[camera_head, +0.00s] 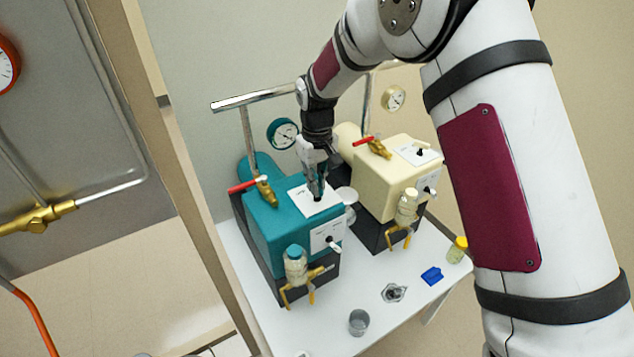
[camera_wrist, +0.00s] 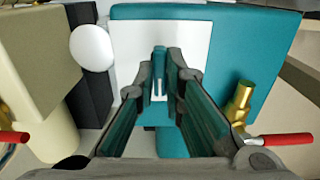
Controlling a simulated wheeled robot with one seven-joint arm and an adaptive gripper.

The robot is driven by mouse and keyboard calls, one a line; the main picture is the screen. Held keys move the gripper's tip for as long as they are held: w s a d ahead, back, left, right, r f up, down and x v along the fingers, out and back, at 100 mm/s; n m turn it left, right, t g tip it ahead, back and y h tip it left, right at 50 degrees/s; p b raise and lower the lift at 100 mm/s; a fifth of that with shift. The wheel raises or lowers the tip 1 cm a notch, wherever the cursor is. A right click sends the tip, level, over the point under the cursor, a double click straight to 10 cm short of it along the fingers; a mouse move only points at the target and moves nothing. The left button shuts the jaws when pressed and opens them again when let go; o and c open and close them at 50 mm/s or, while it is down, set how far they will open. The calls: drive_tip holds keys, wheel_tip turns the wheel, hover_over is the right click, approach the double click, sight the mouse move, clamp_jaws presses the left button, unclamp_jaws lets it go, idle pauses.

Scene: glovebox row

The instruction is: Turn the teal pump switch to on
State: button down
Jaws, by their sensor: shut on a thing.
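The teal pump (camera_head: 272,228) stands on the white table, with a white switch plate (camera_head: 300,203) on its top face. My gripper (camera_head: 318,192) reaches down onto this plate from above. The plate's markings are not legible, so I cannot tell which position the switch is in.
A cream pump (camera_head: 378,185) stands close on the right. A red-handled brass valve (camera_head: 265,190) sits on the teal pump beside my gripper. A front knob (camera_head: 332,243) and glass jar (camera_head: 296,265) are below. A metal cup (camera_head: 358,322) and blue piece (camera_head: 432,275) lie in front.

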idle(0.3)
drive_tip(key=c, duration=1.7)
unclamp_jaws()
wheel_tip(320, 180, up, 12)
